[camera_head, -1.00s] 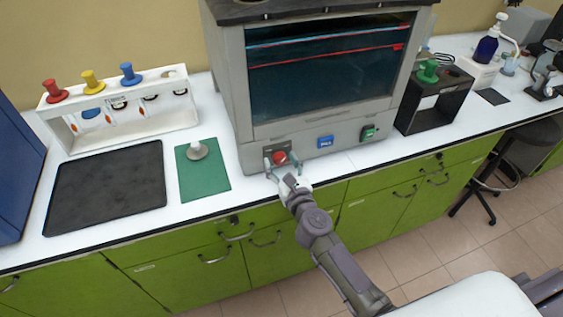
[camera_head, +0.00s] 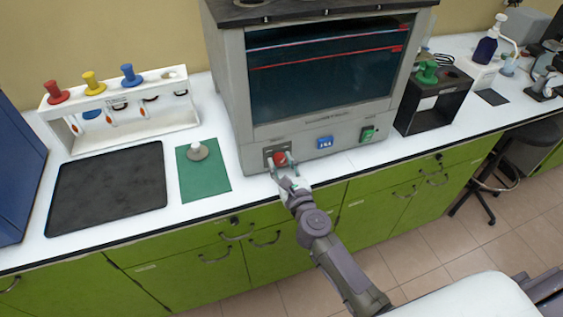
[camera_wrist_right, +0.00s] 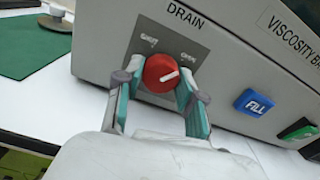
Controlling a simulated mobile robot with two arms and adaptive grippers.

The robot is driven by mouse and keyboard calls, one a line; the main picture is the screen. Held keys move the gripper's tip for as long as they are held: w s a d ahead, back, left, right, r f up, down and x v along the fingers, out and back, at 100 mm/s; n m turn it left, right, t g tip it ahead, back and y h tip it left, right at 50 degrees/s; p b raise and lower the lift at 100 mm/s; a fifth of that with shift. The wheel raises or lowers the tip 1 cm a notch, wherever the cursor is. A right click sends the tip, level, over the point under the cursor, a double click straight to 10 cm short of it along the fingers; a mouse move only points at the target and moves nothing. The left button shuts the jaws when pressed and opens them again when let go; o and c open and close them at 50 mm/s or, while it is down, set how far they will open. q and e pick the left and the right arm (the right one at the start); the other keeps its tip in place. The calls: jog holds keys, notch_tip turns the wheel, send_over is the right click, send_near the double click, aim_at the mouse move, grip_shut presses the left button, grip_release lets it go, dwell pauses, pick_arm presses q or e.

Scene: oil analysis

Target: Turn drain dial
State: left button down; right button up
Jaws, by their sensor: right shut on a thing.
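The red drain dial (camera_head: 280,158) is on the lower left front of the grey viscosity bath (camera_head: 232,100). In the right wrist view the dial (camera_wrist_right: 160,73) sits under the label DRAIN, between the words SHUT and OPEN. Its white pointer line slants up to the right, toward OPEN. My right gripper (camera_head: 282,167) is at the dial. In the wrist view its two fingers (camera_wrist_right: 158,88) stand on either side of the dial and are shut on it. My left gripper is not in view.
A blue FILL button (camera_head: 325,142) and a green switch (camera_head: 368,132) are right of the dial. A green mat (camera_head: 212,180) with a grey-white knobbed object (camera_head: 197,151), a black tray (camera_head: 105,190) and a white rack (camera_head: 125,133) are on the left. A black stand (camera_head: 436,100) is on the right.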

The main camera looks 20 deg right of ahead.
jog(key=n+p, duration=0.1)
jog(key=n, duration=0.2)
jog(key=shift+r+n, duration=0.1)
jog(key=shift+n, duration=0.2)
jog(key=n+p, duration=0.1)
jog(key=n, duration=0.3)
jog(key=shift+n+p, duration=0.3)
jog(key=n+p, duration=0.1)
jog(key=n, duration=0.3)
jog(key=shift+d+n+p, duration=0.1)
jog(key=shift+n+p, duration=0.55)
jog(key=shift+n, duration=1.35)
jog(key=o, duration=1.1)
jog(key=shift+o, duration=0.2)
